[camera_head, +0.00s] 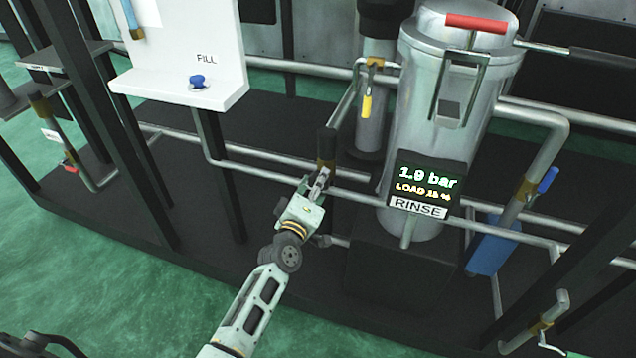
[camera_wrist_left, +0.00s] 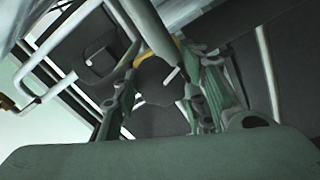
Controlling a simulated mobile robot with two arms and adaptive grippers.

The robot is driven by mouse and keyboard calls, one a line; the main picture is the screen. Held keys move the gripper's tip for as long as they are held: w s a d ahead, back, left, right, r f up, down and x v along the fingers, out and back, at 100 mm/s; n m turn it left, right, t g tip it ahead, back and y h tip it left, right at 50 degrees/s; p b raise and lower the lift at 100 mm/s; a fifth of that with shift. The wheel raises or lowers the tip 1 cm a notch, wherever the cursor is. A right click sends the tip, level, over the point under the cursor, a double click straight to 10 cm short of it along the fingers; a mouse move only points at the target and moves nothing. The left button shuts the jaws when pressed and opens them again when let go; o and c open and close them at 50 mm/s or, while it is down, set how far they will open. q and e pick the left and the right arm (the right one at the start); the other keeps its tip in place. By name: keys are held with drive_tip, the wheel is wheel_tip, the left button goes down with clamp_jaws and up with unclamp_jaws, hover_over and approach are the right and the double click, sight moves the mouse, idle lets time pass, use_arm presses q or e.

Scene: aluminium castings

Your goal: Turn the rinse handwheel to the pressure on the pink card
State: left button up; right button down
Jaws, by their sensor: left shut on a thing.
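My left gripper (camera_head: 319,184) reaches up from the bottom of the head view to the pipework left of the rinse tank. Its fingers are closed about a dark round part, which I take to be the rinse handwheel (camera_wrist_left: 155,84), seen between both fingers (camera_wrist_left: 165,98) in the left wrist view. A light pin or spoke shows on its face. In the head view the fingers largely hide the wheel. The rinse display (camera_head: 424,180) reads 1.9 bar, with a smaller load line below it and a RINSE label (camera_head: 418,209). No pink card shows in either view.
The silver tank (camera_head: 420,110) with a red handle (camera_head: 476,23) stands right of my gripper. Grey pipes (camera_head: 270,157) run close around it. A white FILL panel (camera_head: 180,45) with a blue knob (camera_head: 197,81) is at upper left. Dark posts (camera_head: 105,140) stand at left.

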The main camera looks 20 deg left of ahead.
use_arm(q)
drive_tip(key=shift+r+n, duration=0.1)
drive_tip(key=shift+n, duration=0.2)
drive_tip(key=o, duration=1.1)
drive_tip(key=shift+s, duration=0.1)
drive_tip(key=s, duration=1.1)
drive_tip(key=shift+s+a, duration=0.2)
drive_tip(key=shift+s, duration=0.2)
